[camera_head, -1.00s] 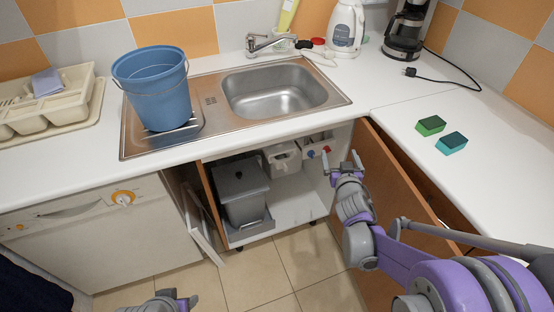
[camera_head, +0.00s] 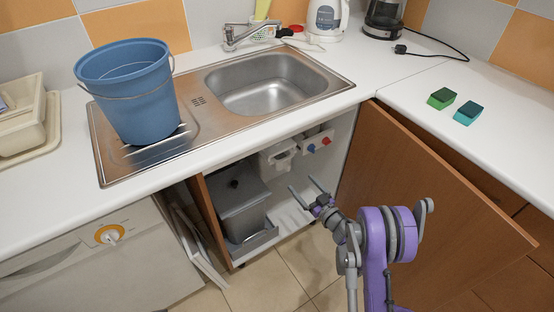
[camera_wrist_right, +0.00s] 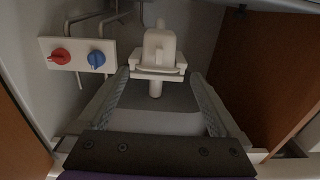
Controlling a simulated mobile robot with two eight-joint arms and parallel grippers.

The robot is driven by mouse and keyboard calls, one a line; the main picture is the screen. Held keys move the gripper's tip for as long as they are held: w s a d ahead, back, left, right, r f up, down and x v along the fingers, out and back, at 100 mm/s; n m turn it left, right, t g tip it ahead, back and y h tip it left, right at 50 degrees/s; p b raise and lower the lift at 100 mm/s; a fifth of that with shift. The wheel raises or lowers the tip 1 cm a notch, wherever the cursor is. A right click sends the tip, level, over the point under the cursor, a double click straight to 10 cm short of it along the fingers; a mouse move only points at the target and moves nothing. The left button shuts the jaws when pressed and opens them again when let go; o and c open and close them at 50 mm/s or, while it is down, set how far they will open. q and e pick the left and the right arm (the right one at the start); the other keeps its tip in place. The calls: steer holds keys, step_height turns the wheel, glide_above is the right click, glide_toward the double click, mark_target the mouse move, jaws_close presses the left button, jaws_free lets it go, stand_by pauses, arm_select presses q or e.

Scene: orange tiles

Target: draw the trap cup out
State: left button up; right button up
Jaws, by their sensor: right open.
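The trap cup (camera_head: 278,156) is the white fitting under the sink, inside the open cabinet. In the right wrist view the white trap (camera_wrist_right: 158,50) is upper middle, with a rounded body, a wider ledge and a short stub. My right gripper (camera_head: 302,183) is open and empty at the cabinet opening, in front of and below the trap in the head view. In the wrist view its two fingers (camera_wrist_right: 159,74) are spread apart, with the trap between and beyond their tips. It does not appear held. My left gripper is out of view.
A grey lidded bin (camera_head: 240,200) stands left in the cabinet. A white panel with blue and red valves (camera_head: 318,142) is beside the trap. The open cabinet door (camera_head: 420,185) is on the right. A blue bucket (camera_head: 130,95) stands on the drainboard.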

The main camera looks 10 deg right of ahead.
mark_target(289, 168)
steer(key=x, duration=0.4)
steer(key=shift+w, duration=0.3)
steer(key=shift+r+b+x, duration=0.15)
steer(key=shift+x, duration=1.2)
steer(key=shift+r+b+x, duration=0.1)
steer(key=shift+b+x, duration=0.05)
steer(key=shift+x, duration=1.25)
steer(key=c, duration=1.6)
